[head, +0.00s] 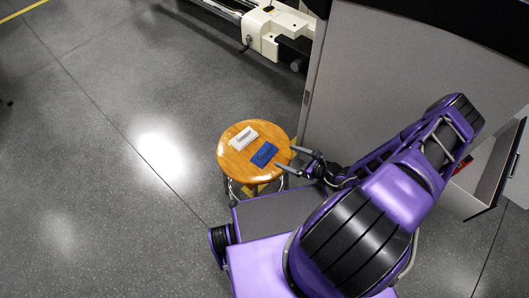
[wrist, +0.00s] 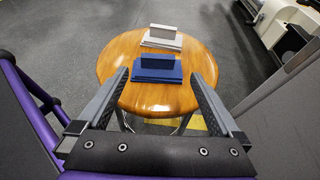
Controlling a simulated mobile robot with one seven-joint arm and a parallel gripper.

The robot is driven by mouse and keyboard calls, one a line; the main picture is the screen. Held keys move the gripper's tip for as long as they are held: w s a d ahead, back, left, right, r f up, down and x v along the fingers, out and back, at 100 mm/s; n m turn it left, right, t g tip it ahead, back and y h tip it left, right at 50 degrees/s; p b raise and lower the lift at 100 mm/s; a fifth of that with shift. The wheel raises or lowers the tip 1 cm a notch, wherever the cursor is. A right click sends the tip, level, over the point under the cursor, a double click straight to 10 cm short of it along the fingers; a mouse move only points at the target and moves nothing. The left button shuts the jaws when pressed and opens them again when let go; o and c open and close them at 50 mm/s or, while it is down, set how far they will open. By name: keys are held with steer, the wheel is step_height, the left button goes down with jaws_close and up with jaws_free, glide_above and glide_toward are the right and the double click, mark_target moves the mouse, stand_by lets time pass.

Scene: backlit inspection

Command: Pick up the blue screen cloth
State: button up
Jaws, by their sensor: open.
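The blue screen cloth (head: 264,154) lies on a round wooden stool (head: 232,168), near the side of the seat closest to my gripper. It looks like a folded blue block with a raised part in the wrist view (wrist: 157,70). My gripper (head: 284,159) is open and empty at the stool's right edge in the head view. In the wrist view its two fingers (wrist: 161,80) reach forward on either side of the blue cloth's near end, with the cloth ahead and between them. I cannot tell whether the fingers touch the stool.
A similar white item (head: 243,138) lies behind the blue cloth on the stool; it also shows in the wrist view (wrist: 162,38). A grey panel (head: 355,85) stands close to the right. A white machine (head: 270,27) is at the back. Open floor (head: 110,150) lies left.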

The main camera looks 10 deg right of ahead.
mark_target(263, 149)
steer(key=b+x, duration=0.1)
steer(key=x, duration=0.9)
steer(key=shift+a+f, duration=0.1)
steer(key=shift+f, duration=0.1)
steer(key=b+x, duration=0.1)
steer(key=x, duration=0.1)
steer(key=f+x, duration=0.1)
steer(key=x, duration=0.2)
steer(key=shift+s+b, duration=0.25)
steer(key=shift+b, duration=0.1)
steer(key=shift+w, duration=0.15)
steer(key=c, duration=1.1)
